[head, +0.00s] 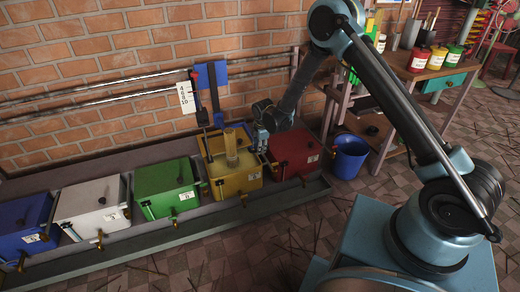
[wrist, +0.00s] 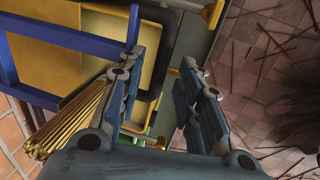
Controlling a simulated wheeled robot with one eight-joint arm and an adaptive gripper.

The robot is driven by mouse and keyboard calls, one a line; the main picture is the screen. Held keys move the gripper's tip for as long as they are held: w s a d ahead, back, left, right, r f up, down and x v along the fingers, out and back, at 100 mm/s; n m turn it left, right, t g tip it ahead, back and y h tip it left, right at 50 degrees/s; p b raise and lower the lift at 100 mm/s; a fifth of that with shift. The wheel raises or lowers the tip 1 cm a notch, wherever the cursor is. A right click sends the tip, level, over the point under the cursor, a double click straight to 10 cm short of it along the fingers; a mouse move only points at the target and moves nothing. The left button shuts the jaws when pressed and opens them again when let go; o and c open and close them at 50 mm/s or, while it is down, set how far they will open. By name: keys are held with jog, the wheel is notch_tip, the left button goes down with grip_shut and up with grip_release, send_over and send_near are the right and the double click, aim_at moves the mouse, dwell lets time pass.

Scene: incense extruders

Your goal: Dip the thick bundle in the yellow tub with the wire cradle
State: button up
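The yellow tub (head: 238,184) stands in the row of tubs between the green and red ones. A thick, pale-yellow upright bundle (head: 231,147) rises from its opening. In the wrist view, golden sticks (wrist: 68,125) show at left beside a blue frame (wrist: 55,48), partly hidden by my gripper's finger. I cannot tell whether this frame is the wire cradle. My gripper (head: 262,138) is by the right rim of the yellow tub. In the wrist view, my gripper's fingers (wrist: 163,62) are apart, with the tub's rim below and nothing clearly held between them.
The red tub (head: 296,155) is close to the right; the green tub (head: 166,188), white tub (head: 92,208) and blue tub (head: 25,225) are to the left. A long tray edge (head: 170,237) runs in front. A blue bucket (head: 350,155) stands right. Rails and a number card (head: 187,97) are behind.

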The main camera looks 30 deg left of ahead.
notch_tip(320, 180, up, 10)
jog(key=s+d, duration=0.1)
jog(key=shift+d+r, duration=0.2)
jog(key=shift+d, duration=0.15)
jog(key=shift+s, duration=0.1)
dwell(5.2)
notch_tip(320, 180, up, 6)
jog(key=f, duration=0.6)
jog(key=w+a+f, duration=0.1)
jog(key=f, duration=1)
jog(key=shift+w+a+f, duration=0.15)
jog(key=shift+a, duration=0.25)
